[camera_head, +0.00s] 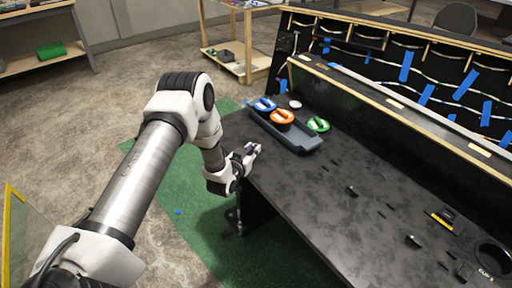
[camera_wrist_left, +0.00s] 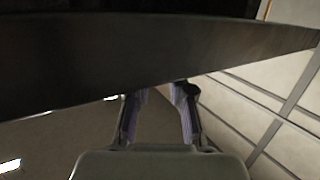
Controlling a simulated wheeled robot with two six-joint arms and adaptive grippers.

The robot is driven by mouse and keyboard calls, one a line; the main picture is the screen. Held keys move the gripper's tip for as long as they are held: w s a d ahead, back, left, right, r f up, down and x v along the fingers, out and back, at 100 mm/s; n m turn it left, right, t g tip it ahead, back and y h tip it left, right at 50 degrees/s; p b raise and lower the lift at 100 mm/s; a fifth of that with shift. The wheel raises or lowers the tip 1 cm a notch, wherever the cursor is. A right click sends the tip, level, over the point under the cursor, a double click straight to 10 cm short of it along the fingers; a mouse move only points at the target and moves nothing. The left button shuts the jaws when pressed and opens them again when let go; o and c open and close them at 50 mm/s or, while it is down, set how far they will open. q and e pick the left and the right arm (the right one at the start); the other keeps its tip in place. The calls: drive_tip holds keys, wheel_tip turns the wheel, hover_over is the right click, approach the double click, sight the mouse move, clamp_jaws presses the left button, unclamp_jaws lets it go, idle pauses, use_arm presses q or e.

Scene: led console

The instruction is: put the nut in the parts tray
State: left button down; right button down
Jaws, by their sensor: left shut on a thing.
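The parts tray (camera_head: 279,131), long and dark grey, lies on the far left part of the black table. My left gripper (camera_head: 256,149) is at the table's left edge, just in front of the tray and apart from it. In the left wrist view my fingers (camera_wrist_left: 160,92) point toward the dark table edge. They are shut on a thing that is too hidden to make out. I cannot clearly identify the nut in either view. My right gripper is not in view.
Blue (camera_head: 264,104) and orange (camera_head: 282,117) round items sit at the tray, with a green one (camera_head: 318,125) at its far right side. Small dark parts (camera_head: 352,191) lie on the table (camera_head: 300,180). A panel with wires and blue tape rises behind. The table's middle is mostly clear.

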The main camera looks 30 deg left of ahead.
use_arm(q)
drive_tip(key=w, duration=0.1)
drive_tip(key=w+f, duration=0.1)
drive_tip(key=w, duration=0.1)
drive_tip(key=shift+a+f, duration=0.15)
drive_tip(key=shift+f, duration=0.1)
drive_tip(key=shift+f, duration=0.1)
drive_tip(key=shift+f, duration=0.1)
drive_tip(key=c, duration=1)
unclamp_jaws()
